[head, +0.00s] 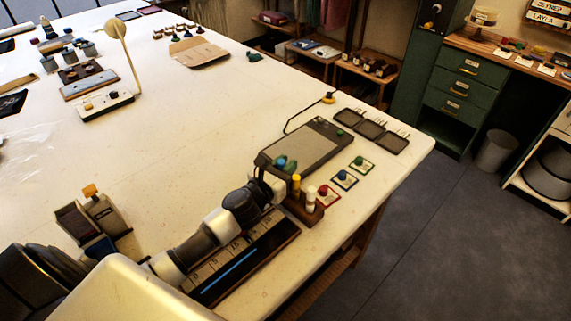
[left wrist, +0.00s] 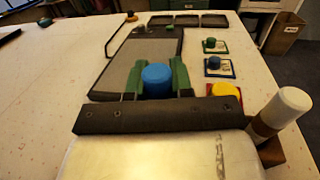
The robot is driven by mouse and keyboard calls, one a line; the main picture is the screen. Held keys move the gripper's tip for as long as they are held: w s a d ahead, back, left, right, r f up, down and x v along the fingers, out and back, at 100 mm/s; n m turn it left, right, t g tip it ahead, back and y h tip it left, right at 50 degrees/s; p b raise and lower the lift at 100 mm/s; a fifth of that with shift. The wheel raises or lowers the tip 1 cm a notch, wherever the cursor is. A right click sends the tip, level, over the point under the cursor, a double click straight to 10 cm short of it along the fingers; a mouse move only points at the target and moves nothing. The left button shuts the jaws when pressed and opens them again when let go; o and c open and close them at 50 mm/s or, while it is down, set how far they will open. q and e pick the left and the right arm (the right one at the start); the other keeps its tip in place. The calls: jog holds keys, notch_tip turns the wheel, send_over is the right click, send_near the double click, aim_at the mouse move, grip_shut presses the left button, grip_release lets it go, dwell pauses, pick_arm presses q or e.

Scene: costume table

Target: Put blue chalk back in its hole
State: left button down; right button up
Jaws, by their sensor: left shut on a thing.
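The blue chalk (head: 281,160) is a short blue cylinder. My left gripper (left wrist: 157,80) is shut on the blue chalk (left wrist: 157,77), with a green finger on each side of it. The gripper holds it over the near end of the grey board. A brown wooden block (head: 304,212) stands just right of the gripper, with a yellow chalk (head: 296,183) and a white chalk (head: 311,198) upright in it. The white chalk also shows close by at the right in the left wrist view (left wrist: 285,108). The block's empty hole is hidden. My right gripper is not in view.
The grey board (head: 318,143) lies beyond the block. Small cards with red (head: 323,190), blue (head: 345,177) and green (head: 359,161) pieces lie to the right, near the table edge. Dark trays (head: 371,129) lie behind. A ruler strip (head: 240,262) lies in front, under my arm.

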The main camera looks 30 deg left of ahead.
pick_arm(q)
jog(key=shift+f+b, duration=0.4)
jog(key=shift+f, duration=0.25)
dwell(0.8)
jog(key=c, duration=0.9)
grip_release()
jog(key=shift+r, duration=0.15)
notch_tip(320, 180, up, 7)
jog(key=p, duration=0.7)
jog(key=shift+p, duration=0.35)
